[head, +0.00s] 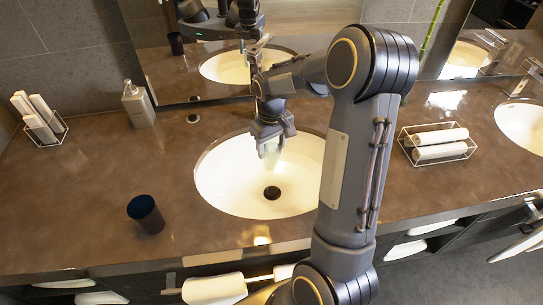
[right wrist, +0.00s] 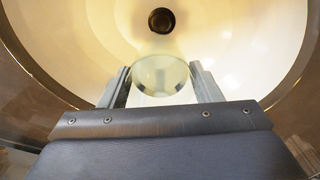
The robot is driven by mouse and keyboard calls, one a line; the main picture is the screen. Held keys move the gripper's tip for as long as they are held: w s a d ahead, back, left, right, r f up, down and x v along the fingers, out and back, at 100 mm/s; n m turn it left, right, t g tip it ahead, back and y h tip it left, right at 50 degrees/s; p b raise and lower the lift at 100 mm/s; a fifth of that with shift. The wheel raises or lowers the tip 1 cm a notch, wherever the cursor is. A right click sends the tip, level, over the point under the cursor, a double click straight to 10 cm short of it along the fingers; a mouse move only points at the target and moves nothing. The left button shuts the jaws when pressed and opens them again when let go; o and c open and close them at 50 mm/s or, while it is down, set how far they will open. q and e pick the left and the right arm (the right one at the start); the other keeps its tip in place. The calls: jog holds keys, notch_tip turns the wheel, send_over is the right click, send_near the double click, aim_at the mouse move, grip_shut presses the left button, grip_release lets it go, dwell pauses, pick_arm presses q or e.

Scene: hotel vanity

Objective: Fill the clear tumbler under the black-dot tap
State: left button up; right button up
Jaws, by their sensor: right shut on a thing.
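My right gripper (head: 272,130) is over the near basin (head: 230,185) and is shut on a clear tumbler (head: 271,154). In the right wrist view the tumbler (right wrist: 161,75) sits between the two fingers, with the basin and its dark drain (right wrist: 161,20) beyond it. A metal tap (head: 262,44) shows partly behind my right arm at the back of the basin. Its dot marking cannot be made out, and whether water is running is unclear. My left gripper is not in view.
A dark cup (head: 146,214) stands on the counter left of the basin. A soap bottle (head: 138,104) and towel racks (head: 40,118) (head: 438,145) stand farther off. A second basin (head: 525,125) with a tap (head: 516,86) is at the right. The mirror (head: 310,20) stands behind.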

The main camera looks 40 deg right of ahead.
jog(key=shift+r, duration=0.15)
jog(key=shift+s+a+r+p, duration=0.25)
jog(key=shift+s+r+p, duration=0.15)
jog(key=shift+r+p, duration=0.65)
jog(key=shift+s+a+r+p, duration=0.2)
jog(key=shift+s+r+p, duration=0.4)
jog(key=shift+r, duration=0.8)
jog(key=shift+s+a+r+p, duration=0.25)
jog(key=shift+r+p, duration=0.8)
jog(key=shift+r, duration=0.15)
jog(key=shift+s+r, duration=0.1)
